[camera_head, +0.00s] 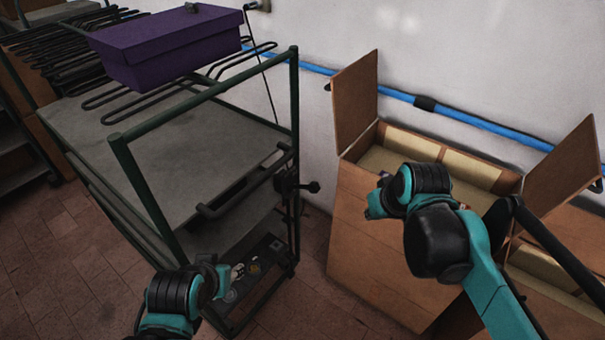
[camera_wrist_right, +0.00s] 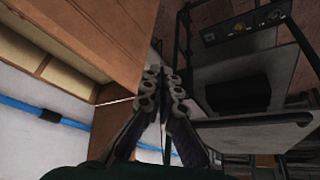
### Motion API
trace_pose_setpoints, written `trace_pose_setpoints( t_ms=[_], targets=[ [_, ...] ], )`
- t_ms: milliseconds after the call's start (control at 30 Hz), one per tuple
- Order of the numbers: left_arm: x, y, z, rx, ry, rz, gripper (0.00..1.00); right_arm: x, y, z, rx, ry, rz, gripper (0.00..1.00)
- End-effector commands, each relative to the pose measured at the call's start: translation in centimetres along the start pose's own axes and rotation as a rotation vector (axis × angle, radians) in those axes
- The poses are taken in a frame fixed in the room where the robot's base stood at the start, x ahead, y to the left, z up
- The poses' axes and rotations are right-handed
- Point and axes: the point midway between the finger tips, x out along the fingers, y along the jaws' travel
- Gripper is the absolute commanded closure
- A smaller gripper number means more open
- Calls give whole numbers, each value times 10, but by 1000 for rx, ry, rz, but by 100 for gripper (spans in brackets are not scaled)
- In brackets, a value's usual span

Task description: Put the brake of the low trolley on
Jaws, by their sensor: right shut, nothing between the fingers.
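A trolley with a dark green tube frame (camera_head: 296,110) and grey shelves stands left of centre in the head view. Its frame also shows at the right of the right wrist view (camera_wrist_right: 275,30). I cannot make out a brake or wheels for certain. My right gripper (camera_wrist_right: 163,80) is shut and empty in the wrist view, between a cardboard box and the trolley. In the head view, my right arm reaches across the front of the box, and its fingers are mostly hidden. My left arm is at the bottom, near the trolley's lower shelf; its fingers are not clear.
An open cardboard box (camera_head: 350,230) stands right of the trolley against a white wall, with a blue pipe (camera_head: 395,94) behind. A purple box (camera_head: 165,48) sits on dark rods at the trolley's top. Brick-coloured floor (camera_head: 60,265) shows at left.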

Motion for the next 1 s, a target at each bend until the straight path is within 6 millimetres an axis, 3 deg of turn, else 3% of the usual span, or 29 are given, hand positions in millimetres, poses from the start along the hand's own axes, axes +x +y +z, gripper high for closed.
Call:
trace_pose_setpoints(
  t_ms=[267, 467, 600, 800, 1000],
  targets=[
    [-13, 0, -10, 0, 0, 0, 59, 6, -5, -86, -96, -66, -61, 100],
    [-26, 0, -19, 0, 0, 0, 59, 37, -14, -164, -210, -133, -137, 100],
    [-34, 0, -25, 0, 0, 0, 59, 71, -22, -208, -291, -176, -197, 100],
    [-47, 0, -33, 0, 0, 0, 59, 130, -38, -251, -411, -228, -290, 100],
    [-56, 0, -40, 0, 0, 0, 59, 183, -53, -265, -509, -266, -371, 100]
  ],
)
